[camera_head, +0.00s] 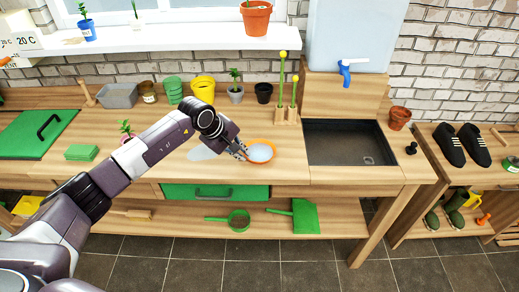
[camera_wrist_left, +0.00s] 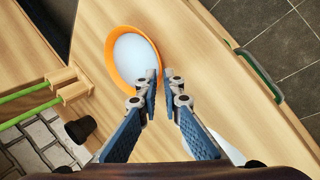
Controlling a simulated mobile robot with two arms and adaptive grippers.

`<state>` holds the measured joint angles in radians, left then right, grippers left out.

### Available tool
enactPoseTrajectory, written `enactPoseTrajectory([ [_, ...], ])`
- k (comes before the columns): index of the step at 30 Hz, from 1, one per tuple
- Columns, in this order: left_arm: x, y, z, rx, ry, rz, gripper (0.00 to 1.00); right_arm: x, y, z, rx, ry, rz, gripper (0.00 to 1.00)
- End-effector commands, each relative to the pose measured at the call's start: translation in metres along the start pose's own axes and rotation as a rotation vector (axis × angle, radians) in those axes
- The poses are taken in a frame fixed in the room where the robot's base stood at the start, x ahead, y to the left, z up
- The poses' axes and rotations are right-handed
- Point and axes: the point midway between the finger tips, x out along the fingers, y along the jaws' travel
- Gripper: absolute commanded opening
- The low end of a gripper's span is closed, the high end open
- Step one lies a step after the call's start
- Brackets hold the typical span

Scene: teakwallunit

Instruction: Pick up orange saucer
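The orange saucer (camera_head: 261,151), with a pale inside, lies on the wooden worktop left of the sink. It also shows in the left wrist view (camera_wrist_left: 112,62). My left gripper (camera_head: 242,153) is at the saucer's left edge in the head view. In the left wrist view the fingertips (camera_wrist_left: 160,74) are a narrow gap apart, one on each side of the near part of the rim. The fingers look partly open; contact with the rim is not clear. My right gripper is in neither view.
A dark sink (camera_head: 350,143) is to the right of the saucer. A wooden holder with green stakes (camera_head: 286,115) stands behind it. Pots, including a yellow one (camera_head: 203,88), line the back. A pale flat piece (camera_head: 203,153) lies beside my gripper. The worktop's front edge is close.

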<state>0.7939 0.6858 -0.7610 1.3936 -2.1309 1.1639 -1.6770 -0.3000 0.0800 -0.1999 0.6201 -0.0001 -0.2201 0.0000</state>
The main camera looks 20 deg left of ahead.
Motion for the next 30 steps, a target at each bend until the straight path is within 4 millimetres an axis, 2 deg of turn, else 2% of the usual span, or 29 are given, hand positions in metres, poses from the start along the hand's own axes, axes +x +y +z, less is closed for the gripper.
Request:
enactPoseTrajectory([
  [3,0.012,0.001,0.0,-0.003,-0.002,0.001,0.07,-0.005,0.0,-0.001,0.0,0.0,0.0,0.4],
  [7,0.018,0.0,0.0,-0.002,0.0,0.002,0.07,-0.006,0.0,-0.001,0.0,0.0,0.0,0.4],
  [12,0.018,0.0,0.0,-0.001,0.0,0.002,0.07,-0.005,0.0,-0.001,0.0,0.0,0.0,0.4],
  [15,0.018,0.0,0.0,-0.001,0.0,0.002,0.0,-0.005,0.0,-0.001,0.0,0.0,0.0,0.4],
  [30,0.015,0.003,-0.001,-0.001,0.0,0.004,0.0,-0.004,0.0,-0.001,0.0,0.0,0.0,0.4],
])
